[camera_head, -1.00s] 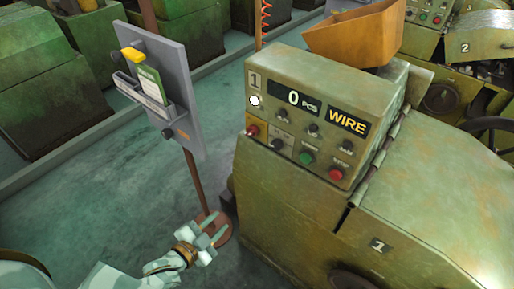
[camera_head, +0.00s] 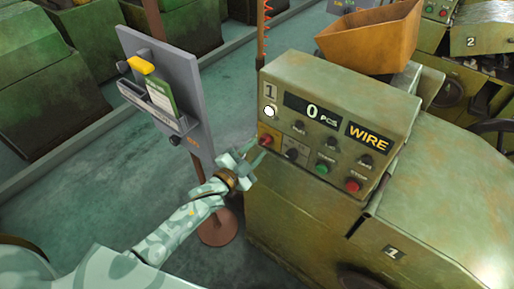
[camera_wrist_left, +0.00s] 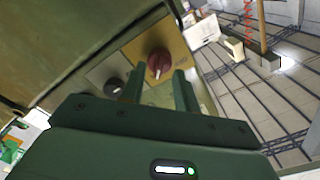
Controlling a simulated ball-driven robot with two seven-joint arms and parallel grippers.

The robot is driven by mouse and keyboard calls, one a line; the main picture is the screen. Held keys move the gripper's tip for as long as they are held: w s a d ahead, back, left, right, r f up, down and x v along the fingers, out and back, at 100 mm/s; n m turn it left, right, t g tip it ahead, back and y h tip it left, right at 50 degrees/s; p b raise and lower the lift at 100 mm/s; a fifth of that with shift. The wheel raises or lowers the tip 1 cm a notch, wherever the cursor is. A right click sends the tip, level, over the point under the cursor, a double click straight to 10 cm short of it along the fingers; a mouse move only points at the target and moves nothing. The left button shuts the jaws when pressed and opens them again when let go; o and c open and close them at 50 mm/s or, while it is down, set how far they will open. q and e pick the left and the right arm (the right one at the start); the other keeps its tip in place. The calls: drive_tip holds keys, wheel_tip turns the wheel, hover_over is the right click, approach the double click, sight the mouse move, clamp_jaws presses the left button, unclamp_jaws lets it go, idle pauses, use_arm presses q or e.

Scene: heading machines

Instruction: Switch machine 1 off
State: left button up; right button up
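Machine 1 (camera_head: 330,215) is the olive-green machine with a control panel (camera_head: 335,128). The panel has a red knob (camera_head: 266,141) at its lower left, a black knob (camera_head: 291,155), a green button (camera_head: 321,169) and a red button (camera_head: 352,185). Its display (camera_head: 312,112) reads 0 PCS, and a round white lamp (camera_head: 269,112) looks lit. My left gripper (camera_head: 257,153) is open at the panel's lower left corner. In the left wrist view its fingers (camera_wrist_left: 158,84) point at the red knob (camera_wrist_left: 159,64), which appears between the tips; contact is unclear. My right gripper is out of view.
A grey board (camera_head: 165,85) with a yellow item and a green card stands on a brown post left of the panel, close to my left arm. An orange hopper (camera_head: 370,38) sits behind the panel. Machine 2 (camera_head: 480,42) is at the far right.

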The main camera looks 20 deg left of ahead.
use_arm(q)
drive_tip(key=shift+w+d, duration=0.3)
drive_tip(key=shift+w, duration=0.3)
clamp_jaws()
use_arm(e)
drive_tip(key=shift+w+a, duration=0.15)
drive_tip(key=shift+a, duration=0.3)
